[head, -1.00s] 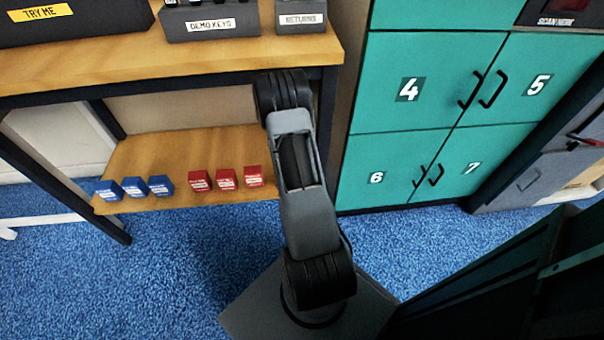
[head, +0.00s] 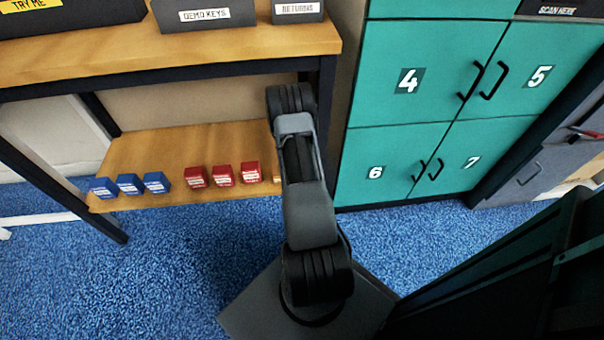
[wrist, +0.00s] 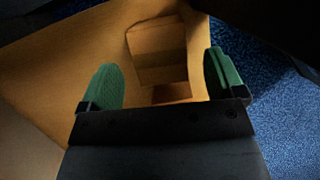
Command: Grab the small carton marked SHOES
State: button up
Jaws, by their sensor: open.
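In the wrist view, my gripper (wrist: 161,62) is open, with its two green fingers well apart. Ahead of the fingers and between them is a plain brown box-like shape (wrist: 157,50) on a wooden surface, in shadow. It may be a carton, but no SHOES marking can be read on it. A smaller brown face (wrist: 170,93) shows just below it, close to the gripper body. Nothing is seen clamped between the fingers. In the head view my arm hides the gripper, and no carton marked SHOES can be made out.
The lower wooden shelf (head: 150,148) carries several small blue (head: 128,184) and red boxes (head: 223,174) at its front edge. The tabletop (head: 120,58) overhangs it. Teal lockers (head: 400,100) stand to the right. Blue carpet (head: 180,260) lies open in front.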

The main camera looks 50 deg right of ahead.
jog(key=shift+b+x, duration=1.3)
jog(key=shift+x, duration=1.35)
jog(key=shift+r, duration=0.1)
jog(key=c, duration=1)
